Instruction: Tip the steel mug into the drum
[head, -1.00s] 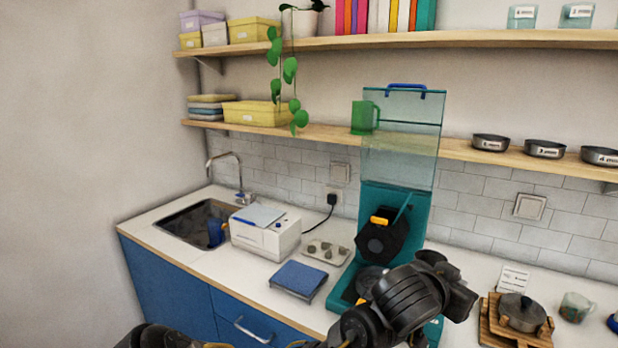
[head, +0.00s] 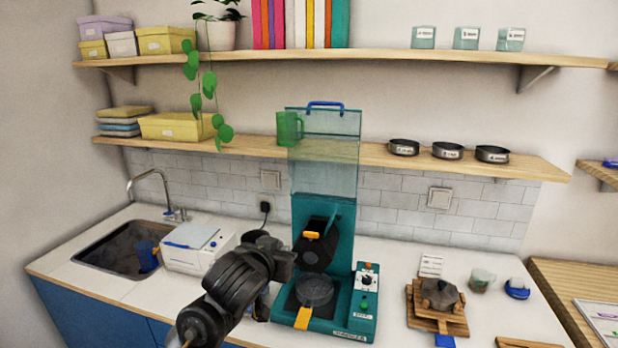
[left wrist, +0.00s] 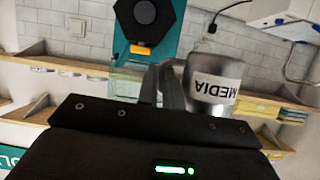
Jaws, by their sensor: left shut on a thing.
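The steel mug (left wrist: 208,84), labelled MEDIA, is in the left wrist view, where the whole picture is inverted; the mug looks about upright. My left gripper (left wrist: 168,88) is shut on it at its handle side. In the head view my left gripper (head: 284,262) is just left of the drum, and my arm hides most or all of the mug. The drum (head: 318,250) is black and many-sided, with an orange tab, in a teal machine. It also shows in the left wrist view (left wrist: 148,14), apart from the mug. My right gripper is out of view.
A round dish (head: 315,289) sits on the machine's base below the drum. A clear panel (head: 325,165) stands above the drum. A white box (head: 197,249) and the sink (head: 115,248) are left. A pot on a wooden stand (head: 438,296) is right.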

